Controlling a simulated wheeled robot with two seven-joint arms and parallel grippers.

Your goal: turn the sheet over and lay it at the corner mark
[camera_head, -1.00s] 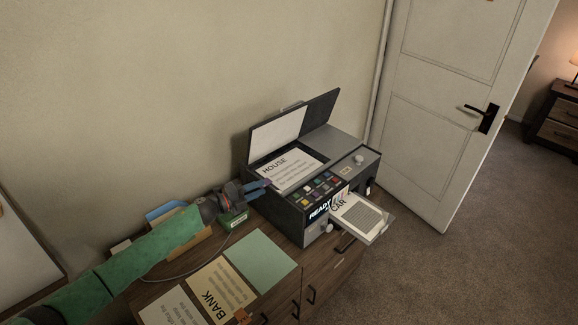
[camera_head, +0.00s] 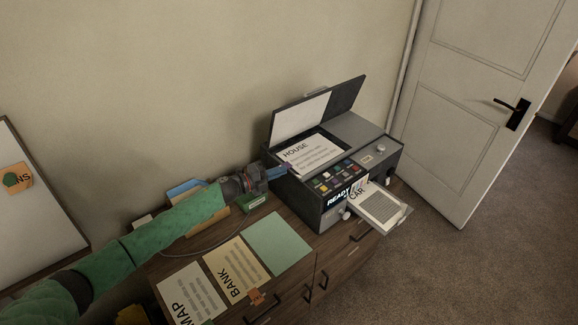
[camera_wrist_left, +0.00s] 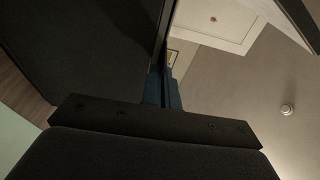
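The sheet headed HOUSE (camera_head: 312,154) lies print side up on the bed of the open scanner-printer (camera_head: 292,194). No corner mark is clear to me at this size. My left gripper (camera_head: 280,172) is at the machine's left side, its blue fingertips close to the bed's left edge and the sheet's near left corner. In the left wrist view its two blue fingers (camera_wrist_left: 162,88) are close together against dark surfaces. I cannot tell whether they touch or hold the sheet. My right gripper is not in view.
The raised lid (camera_head: 345,97) stands behind the bed. A CAR sheet (camera_head: 378,208) lies on the front tray. MAP (camera_head: 192,296) and BANK (camera_head: 238,270) sheets and a green sheet (camera_head: 279,243) cover the desk at left. A small green box (camera_head: 252,202) sits under my wrist.

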